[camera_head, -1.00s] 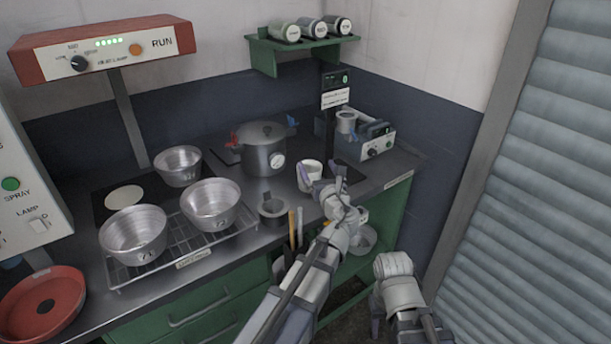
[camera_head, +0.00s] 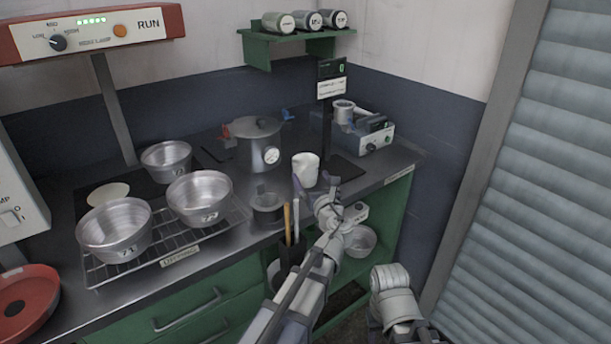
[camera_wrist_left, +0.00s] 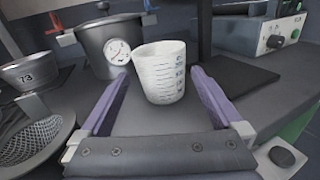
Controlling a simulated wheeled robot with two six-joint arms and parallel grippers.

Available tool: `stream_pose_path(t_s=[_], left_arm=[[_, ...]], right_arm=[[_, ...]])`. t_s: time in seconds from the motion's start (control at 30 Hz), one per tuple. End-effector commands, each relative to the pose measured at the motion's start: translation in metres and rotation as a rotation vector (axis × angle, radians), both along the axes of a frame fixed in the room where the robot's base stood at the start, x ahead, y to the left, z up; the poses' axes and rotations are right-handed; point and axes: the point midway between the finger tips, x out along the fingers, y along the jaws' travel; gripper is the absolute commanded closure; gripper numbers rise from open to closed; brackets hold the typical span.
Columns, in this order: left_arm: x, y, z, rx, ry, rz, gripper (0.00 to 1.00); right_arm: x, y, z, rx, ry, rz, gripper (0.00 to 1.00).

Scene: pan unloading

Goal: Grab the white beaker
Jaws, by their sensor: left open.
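The white beaker (camera_head: 306,170) stands upright on the dark worktop, right of the steel pot. It has blue graduation marks, seen in the left wrist view (camera_wrist_left: 162,72). My left gripper (camera_head: 316,186) is open just in front of it, on the near side. In the left wrist view the beaker shows between the two purple fingers (camera_wrist_left: 161,84), near their tips, with a gap on each side. The fingers are not closed on it. Part of my right arm shows at the lower right of the head view; its gripper is not in view.
The steel pot with a gauge (camera_head: 258,146) stands close left of the beaker. A dark stand base (camera_head: 343,168) is close right. A dark cup (camera_head: 268,209) with a mesh strainer (camera_wrist_left: 38,143) sits at front left. Metal bowls (camera_head: 199,198) stand farther left.

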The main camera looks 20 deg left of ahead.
Motion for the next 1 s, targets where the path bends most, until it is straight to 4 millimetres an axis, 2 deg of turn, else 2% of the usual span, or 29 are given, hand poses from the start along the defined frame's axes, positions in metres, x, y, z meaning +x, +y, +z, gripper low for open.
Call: stream_pose_path(t_s=[0.13,0.37,0.7,0.97,1.0], left_arm=[[0.016,0.008,0.0,0.0,0.0,0.001,0.0],[0.021,0.012,-0.001,0.0,0.0,0.001,0.0],[0.059,0.034,-0.003,0.0,0.0,0.001,0.0],[0.061,0.037,-0.003,0.0,0.0,0.0,0.0],[0.06,0.036,-0.003,0.0,0.0,0.0,0.05]], right_arm=[[0.0,0.0,0.0,0.0,0.0,0.0,0.5],[0.0,0.0,-0.001,0.0,0.0,0.0,0.5],[0.0,0.0,-0.003,0.0,0.0,0.0,0.5],[0.0,0.0,-0.003,0.0,0.0,0.0,0.5],[0.0,0.0,-0.003,0.0,0.0,0.0,0.5]])
